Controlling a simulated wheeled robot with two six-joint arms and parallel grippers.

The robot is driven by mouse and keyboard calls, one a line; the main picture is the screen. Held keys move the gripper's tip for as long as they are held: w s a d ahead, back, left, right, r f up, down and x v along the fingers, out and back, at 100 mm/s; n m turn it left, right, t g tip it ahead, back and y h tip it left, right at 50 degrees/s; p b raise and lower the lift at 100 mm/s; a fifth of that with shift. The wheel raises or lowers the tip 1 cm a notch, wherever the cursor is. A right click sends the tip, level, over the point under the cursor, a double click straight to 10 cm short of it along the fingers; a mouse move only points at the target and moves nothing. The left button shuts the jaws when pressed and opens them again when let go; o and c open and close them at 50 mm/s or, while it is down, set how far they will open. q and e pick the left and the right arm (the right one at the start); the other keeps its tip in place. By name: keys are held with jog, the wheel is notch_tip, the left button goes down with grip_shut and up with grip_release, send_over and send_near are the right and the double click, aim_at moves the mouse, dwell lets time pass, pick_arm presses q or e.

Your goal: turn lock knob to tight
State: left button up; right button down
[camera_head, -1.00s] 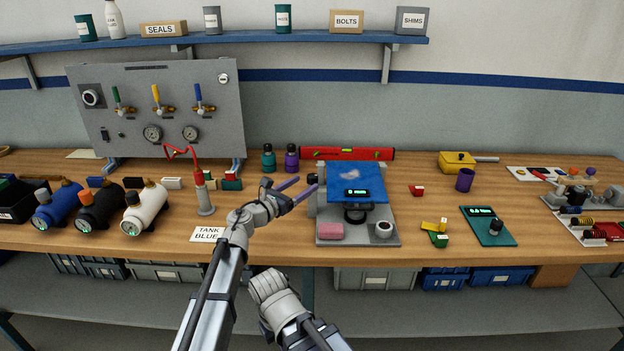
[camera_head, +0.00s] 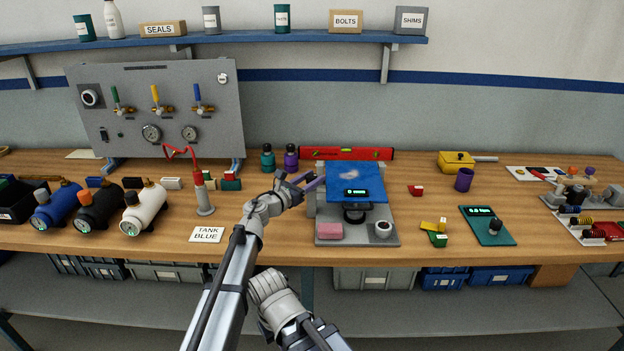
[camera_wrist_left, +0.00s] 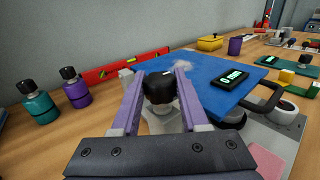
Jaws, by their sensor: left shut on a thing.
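The black lock knob (camera_wrist_left: 161,92) stands on a pale post beside the left edge of the blue panel (camera_wrist_left: 205,85) in the left wrist view. My left gripper (camera_wrist_left: 160,76) has its two purple fingers on either side of the knob, shut on it. In the head view my left gripper (camera_head: 308,182) reaches the left side of the fixture (camera_head: 330,236) that bears the blue panel (camera_head: 352,176). The knob itself is hidden there behind the gripper. Any tight or loose marking cannot be made out. My right gripper does not show.
A small lit display (camera_head: 356,192) sits on the panel. A red level (camera_head: 347,153) lies behind. Teal (camera_head: 268,158) and purple (camera_head: 291,157) bottles stand behind left.

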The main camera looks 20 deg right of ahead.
pick_arm(q)
grip_shut()
jog(key=shift+w+g, duration=0.1)
jog(key=shift+g, duration=0.2)
jog(key=m+g+h, duration=0.1)
jog(key=m+g, duration=0.1)
jog(key=shift+w+g+h, duration=0.15)
jog(key=shift+g+h, duration=0.15)
jog(key=shift+h, duration=0.1)
jog(key=m+g, duration=0.2)
jog(key=m+g+h, duration=0.1)
jog(key=m+g, duration=0.1)
jog(key=g, duration=0.1)
jog(key=shift+g+h, duration=0.3)
jog(key=m+g, duration=0.4)
jog(key=g, duration=0.2)
jog(key=shift+s+m+g+y, duration=0.25)
jog(key=shift+m+g+y, duration=0.7)
jog(key=shift+g, duration=0.75)
jog(key=shift+s+m+g, duration=0.1)
jog(key=shift+m+g, duration=0.2)
jog(key=shift+m, duration=0.05)
